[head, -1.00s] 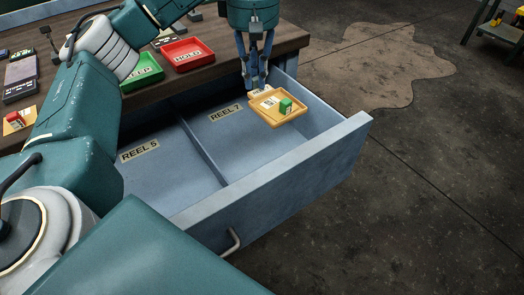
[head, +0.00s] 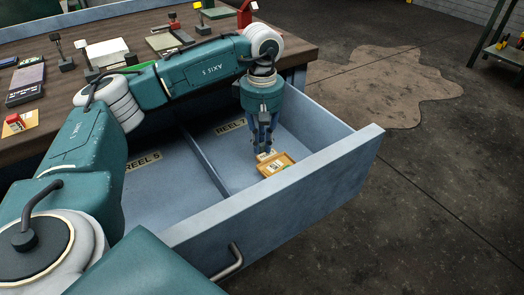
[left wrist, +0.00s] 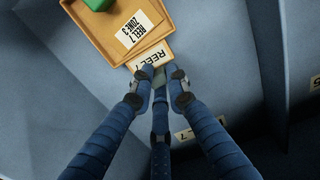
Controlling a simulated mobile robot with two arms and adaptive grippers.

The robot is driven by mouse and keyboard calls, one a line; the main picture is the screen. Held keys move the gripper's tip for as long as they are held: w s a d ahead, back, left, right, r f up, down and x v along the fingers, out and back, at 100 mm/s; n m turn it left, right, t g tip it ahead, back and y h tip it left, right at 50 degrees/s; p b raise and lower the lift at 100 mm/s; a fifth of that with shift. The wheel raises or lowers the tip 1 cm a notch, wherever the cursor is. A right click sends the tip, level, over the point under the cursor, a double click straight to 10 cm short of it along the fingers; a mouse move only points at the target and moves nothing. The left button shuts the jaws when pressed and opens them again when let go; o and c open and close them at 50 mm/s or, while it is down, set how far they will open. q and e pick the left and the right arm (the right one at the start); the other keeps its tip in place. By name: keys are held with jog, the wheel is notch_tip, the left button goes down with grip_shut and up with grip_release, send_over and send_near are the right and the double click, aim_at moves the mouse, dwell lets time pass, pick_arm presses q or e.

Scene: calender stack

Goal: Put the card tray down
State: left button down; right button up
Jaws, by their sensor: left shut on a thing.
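The card tray (head: 287,161) is a shallow yellow-orange tray with a labelled tab. It is inside the open drawer (head: 330,170), in the right-hand compartment marked REEL 7. My left gripper (head: 265,149) reaches down into that compartment and is shut on the tray's tab. In the left wrist view the fingertips (left wrist: 163,76) meet at the tab (left wrist: 152,58), beside a card (left wrist: 134,29) reading REEL 7 ZONE 3. A green block (left wrist: 98,4) sits in the tray at the picture's top edge. I cannot tell whether the tray touches the drawer floor. My right gripper is not in view.
A divider (head: 203,155) separates the REEL 7 and REEL 5 compartments; the visible REEL 5 floor is bare. The drawer's front wall, with its handle (head: 229,263), stands close to the tray. The wooden bench top (head: 300,48) holds several items.

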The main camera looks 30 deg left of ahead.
pick_arm(q)
jog(key=shift+f, duration=1.45)
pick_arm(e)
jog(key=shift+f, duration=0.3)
pick_arm(q)
jog(key=shift+f, duration=0.1)
jog(key=c, duration=1.7)
grip_release()
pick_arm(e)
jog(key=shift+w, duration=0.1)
